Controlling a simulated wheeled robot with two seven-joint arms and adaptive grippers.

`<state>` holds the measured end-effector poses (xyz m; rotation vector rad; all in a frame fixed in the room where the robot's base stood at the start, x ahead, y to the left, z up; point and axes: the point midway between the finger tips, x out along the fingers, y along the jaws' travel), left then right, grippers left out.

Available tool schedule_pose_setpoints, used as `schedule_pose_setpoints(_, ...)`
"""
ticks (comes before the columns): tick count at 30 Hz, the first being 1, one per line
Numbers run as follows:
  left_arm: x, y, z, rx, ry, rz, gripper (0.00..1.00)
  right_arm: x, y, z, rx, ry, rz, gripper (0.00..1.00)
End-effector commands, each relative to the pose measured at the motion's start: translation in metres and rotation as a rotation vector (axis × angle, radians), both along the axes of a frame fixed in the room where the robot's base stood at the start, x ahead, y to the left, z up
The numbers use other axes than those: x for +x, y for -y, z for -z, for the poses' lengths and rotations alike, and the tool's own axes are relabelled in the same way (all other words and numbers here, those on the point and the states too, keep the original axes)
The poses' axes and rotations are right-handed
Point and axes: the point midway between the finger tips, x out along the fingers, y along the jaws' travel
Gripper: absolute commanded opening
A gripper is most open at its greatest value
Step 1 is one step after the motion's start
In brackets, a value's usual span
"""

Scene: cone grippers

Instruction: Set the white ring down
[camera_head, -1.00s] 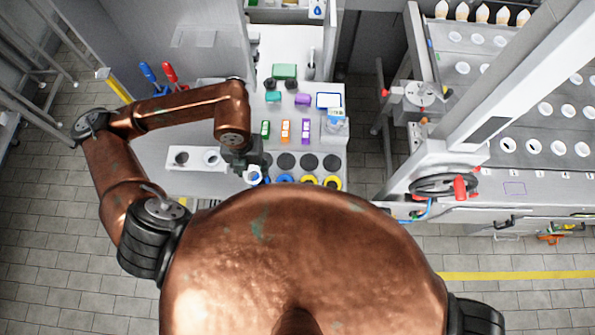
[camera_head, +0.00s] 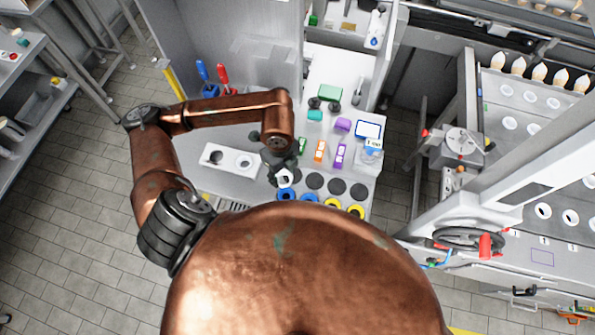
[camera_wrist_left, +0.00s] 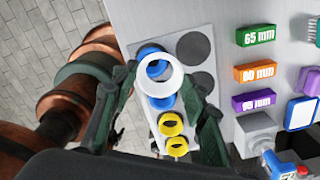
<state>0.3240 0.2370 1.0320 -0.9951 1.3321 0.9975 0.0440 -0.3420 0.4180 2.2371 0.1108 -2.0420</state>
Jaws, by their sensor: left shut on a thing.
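The white ring (camera_wrist_left: 160,91) is between the fingertips of my left gripper (camera_wrist_left: 160,76), which is shut on it. In the left wrist view it overlaps a blue ring (camera_wrist_left: 150,51) on the panel below. I cannot tell whether it touches that ring or is above it. In the head view my left gripper (camera_head: 284,170) is small and partly hidden under the copper arm. The white ring (camera_head: 284,180) shows below it, at the left end of the rows of discs and rings. My right gripper is out of view.
Beside it are another blue ring (camera_wrist_left: 162,102), yellow rings (camera_wrist_left: 171,124) and grey discs (camera_wrist_left: 194,46). Green (camera_wrist_left: 257,35), orange (camera_wrist_left: 255,73) and purple (camera_wrist_left: 254,101) labelled blocks stand right of them. A white plate (camera_head: 230,170) with round spots lies to the left.

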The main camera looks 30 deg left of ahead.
Motion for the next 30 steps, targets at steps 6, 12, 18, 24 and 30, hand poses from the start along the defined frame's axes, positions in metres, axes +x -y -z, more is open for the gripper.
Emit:
schedule_pose_setpoints(6, 0.04, -0.002, 0.035, -0.001, -0.003, -0.003, 0.27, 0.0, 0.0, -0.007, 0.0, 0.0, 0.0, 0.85)
schedule_pose_setpoints(12, 0.059, -0.004, 0.057, -0.001, -0.001, 0.0, 0.27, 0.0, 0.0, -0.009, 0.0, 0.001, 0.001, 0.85)
schedule_pose_setpoints(18, 0.066, -0.004, 0.067, -0.002, -0.001, 0.001, 0.27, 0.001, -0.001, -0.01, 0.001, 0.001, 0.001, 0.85)
schedule_pose_setpoints(24, 0.066, -0.005, 0.093, 0.0, -0.002, 0.001, 0.27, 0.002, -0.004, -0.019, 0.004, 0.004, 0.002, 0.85)
schedule_pose_setpoints(30, 0.066, -0.004, 0.098, -0.001, 0.0, 0.003, 0.27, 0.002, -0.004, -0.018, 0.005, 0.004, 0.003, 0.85)
